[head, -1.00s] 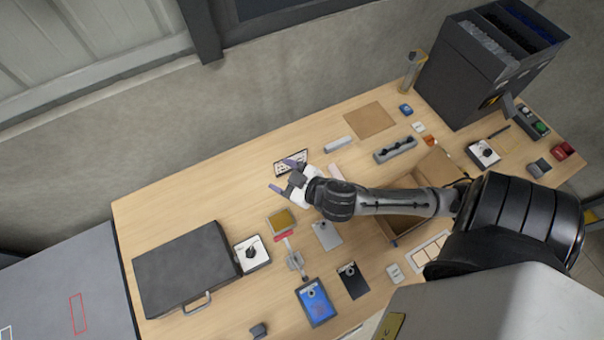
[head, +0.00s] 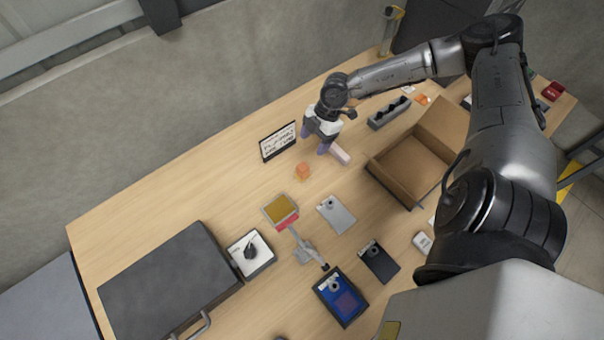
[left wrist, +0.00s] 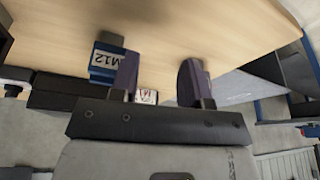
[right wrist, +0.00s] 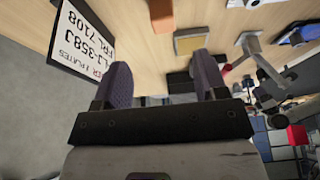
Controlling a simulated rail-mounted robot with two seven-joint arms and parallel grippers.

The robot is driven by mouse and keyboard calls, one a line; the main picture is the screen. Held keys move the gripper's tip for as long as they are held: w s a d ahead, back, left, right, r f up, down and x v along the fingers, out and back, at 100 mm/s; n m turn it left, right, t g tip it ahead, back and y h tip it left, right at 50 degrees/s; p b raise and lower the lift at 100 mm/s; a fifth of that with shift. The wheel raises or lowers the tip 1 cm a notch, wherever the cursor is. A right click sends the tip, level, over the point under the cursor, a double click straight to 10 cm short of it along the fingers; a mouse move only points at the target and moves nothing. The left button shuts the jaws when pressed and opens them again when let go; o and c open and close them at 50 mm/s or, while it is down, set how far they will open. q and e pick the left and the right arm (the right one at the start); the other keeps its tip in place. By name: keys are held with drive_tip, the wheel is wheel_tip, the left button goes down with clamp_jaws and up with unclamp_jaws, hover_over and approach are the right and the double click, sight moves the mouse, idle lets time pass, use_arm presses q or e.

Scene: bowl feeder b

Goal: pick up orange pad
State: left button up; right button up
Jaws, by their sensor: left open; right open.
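A small orange pad (head: 303,172) lies on the wooden table in the head view, between the sign and the yellow-topped block. In the right wrist view a brownish-orange piece (right wrist: 160,14) at the top edge looks like the same pad. My right gripper (head: 314,141) is open and empty, fingers down, beyond the pad and apart from it. Its fingers also show in the right wrist view (right wrist: 162,64). My left gripper (left wrist: 157,66) is open with nothing between its fingers, and it is out of the head view.
A lettered sign (head: 279,142) stands left of my right gripper, and a pale bar (head: 340,154) lies to its right. A yellow-topped block (head: 280,208), a grey card (head: 337,215) and an open cardboard box (head: 410,160) are nearby. A dark case (head: 165,285) is at lower left.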

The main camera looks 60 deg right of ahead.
sight(303, 167)
use_arm(q)
drive_tip(key=shift+w+a+f+b, duration=0.1)
drive_tip(key=shift+a+f+b, duration=0.2)
drive_tip(key=shift+f, duration=0.05)
use_arm(e)
drive_tip(key=x, duration=0.7)
drive_tip(key=shift+a, duration=0.2)
use_arm(q)
drive_tip(key=shift+d+f+b, duration=0.2)
drive_tip(key=shift+f+b, duration=0.15)
use_arm(e)
drive_tip(key=shift+a+x, duration=0.2)
drive_tip(key=shift+x, duration=2.4)
drive_tip(key=shift+c, duration=0.4)
use_arm(q)
drive_tip(key=shift+a, duration=0.2)
use_arm(e)
drive_tip(key=c, duration=1)
use_arm(q)
drive_tip(key=shift+d, duration=0.1)
use_arm(e)
drive_tip(key=shift+r, duration=0.15)
